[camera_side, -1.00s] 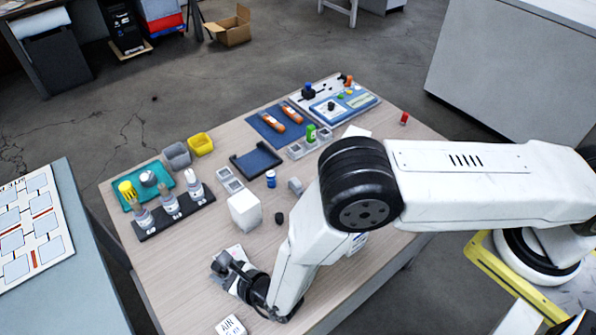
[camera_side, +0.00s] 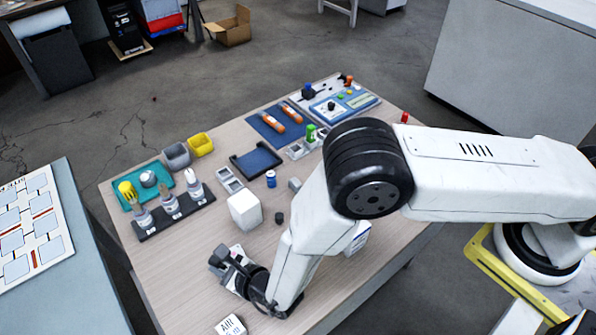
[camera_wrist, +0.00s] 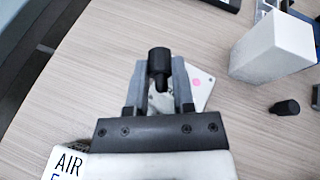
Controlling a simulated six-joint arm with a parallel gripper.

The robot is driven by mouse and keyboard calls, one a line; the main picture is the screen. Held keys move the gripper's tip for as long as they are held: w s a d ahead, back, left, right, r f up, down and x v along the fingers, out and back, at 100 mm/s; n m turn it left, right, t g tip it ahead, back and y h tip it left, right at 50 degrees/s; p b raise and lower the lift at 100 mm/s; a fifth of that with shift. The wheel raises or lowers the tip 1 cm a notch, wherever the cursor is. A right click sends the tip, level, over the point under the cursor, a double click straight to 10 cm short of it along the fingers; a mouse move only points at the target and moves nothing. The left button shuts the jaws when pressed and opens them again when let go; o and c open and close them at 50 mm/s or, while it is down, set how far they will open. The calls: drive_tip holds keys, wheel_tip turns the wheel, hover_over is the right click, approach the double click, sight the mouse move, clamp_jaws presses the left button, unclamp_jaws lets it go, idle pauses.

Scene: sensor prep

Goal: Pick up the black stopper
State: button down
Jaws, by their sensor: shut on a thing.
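A black stopper (camera_wrist: 158,62) stands upright in the picture between my two fingertips in the wrist view. My gripper (camera_wrist: 158,82) is shut on its narrower lower part, and the wide cap sticks out past the fingers. In the side view my gripper (camera_side: 218,260) is low over the front part of the table, and the held stopper is too small to make out clearly there. A second black stopper-like piece (camera_wrist: 285,107) rests on the table to the right in the wrist view. It also shows in the side view (camera_side: 279,217), apart from my gripper.
A white block (camera_side: 244,210) stands beyond my gripper. A white plate with a pink dot (camera_wrist: 200,84) lies beneath the fingers. A dark rack with bottles (camera_side: 180,212) stands at the left.

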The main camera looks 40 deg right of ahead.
drive_tip(key=s+d+r, duration=0.8)
drive_tip(key=s+r, duration=0.2)
drive_tip(key=s, duration=0.1)
drive_tip(key=shift+d+r, duration=0.2)
drive_tip(key=shift+r, duration=0.05)
drive_tip(key=shift+s, duration=0.1)
idle(0.5)
drive_tip(key=d, duration=0.2)
drive_tip(key=shift+s+d+r, duration=0.15)
drive_tip(key=shift+d, duration=0.15)
